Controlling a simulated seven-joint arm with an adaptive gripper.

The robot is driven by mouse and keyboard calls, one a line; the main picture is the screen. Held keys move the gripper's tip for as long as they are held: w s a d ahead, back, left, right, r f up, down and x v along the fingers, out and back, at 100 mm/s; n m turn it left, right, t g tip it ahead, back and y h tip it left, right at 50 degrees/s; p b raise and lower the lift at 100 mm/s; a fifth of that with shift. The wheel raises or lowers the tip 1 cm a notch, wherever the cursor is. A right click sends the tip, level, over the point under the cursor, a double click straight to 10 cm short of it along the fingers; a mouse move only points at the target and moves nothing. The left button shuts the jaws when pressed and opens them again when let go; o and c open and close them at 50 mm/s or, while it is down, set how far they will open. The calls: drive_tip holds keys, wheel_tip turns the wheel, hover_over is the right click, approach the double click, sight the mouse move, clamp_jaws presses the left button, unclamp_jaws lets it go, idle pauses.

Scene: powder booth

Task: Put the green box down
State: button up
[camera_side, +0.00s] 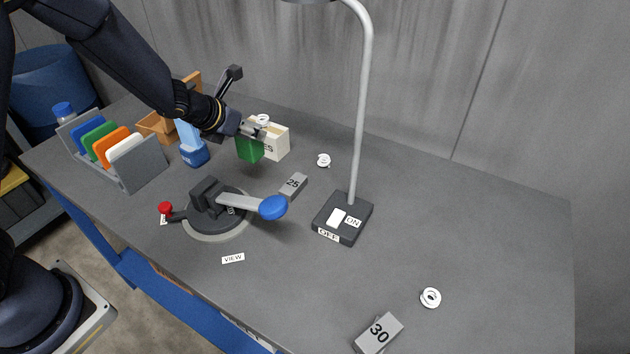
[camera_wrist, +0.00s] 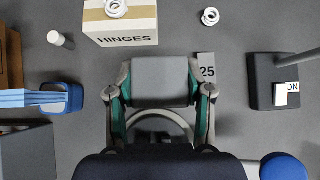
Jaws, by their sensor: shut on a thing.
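The green box (camera_side: 249,149) hangs from my gripper (camera_side: 253,130) in the side view, just left of and in front of the cream HINGES box (camera_side: 278,141). I cannot tell whether its underside touches the table. In the wrist view my gripper (camera_wrist: 160,88) has its two fingers on either side of a grey-looking block face, and the HINGES box (camera_wrist: 127,38) lies just beyond. The fingers hide part of the held box.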

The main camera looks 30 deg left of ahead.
drive_tip(key=s+d+r+m+g+h, duration=0.1)
drive_tip(key=s+d+m+h, duration=0.15)
drive_tip(key=d, duration=0.85)
drive_tip(key=s+d+r+m+g+h, duration=0.1)
drive_tip(key=s+d+m+h, duration=0.2)
drive_tip(key=d, duration=0.8)
drive_tip(key=s+d+r+m+g+h, duration=0.1)
drive_tip(key=s+d+r+m, duration=0.2)
drive_tip(key=d, duration=0.9)
drive_tip(key=shift+w+a+f+x, duration=0.2)
drive_tip(key=shift+a+x, duration=0.2)
drive_tip(key=shift+x, duration=2.65)
drive_tip(key=shift+w+a+f+x, duration=0.15)
drive_tip(key=shift+a+x, duration=0.25)
drive_tip(key=shift+x, duration=2.7)
drive_tip(key=shift+w+a+f+x, duration=0.1)
drive_tip(key=shift+a+f+x, duration=0.25)
drive_tip(key=shift+x, duration=2.7)
drive_tip(key=o, duration=1.3)
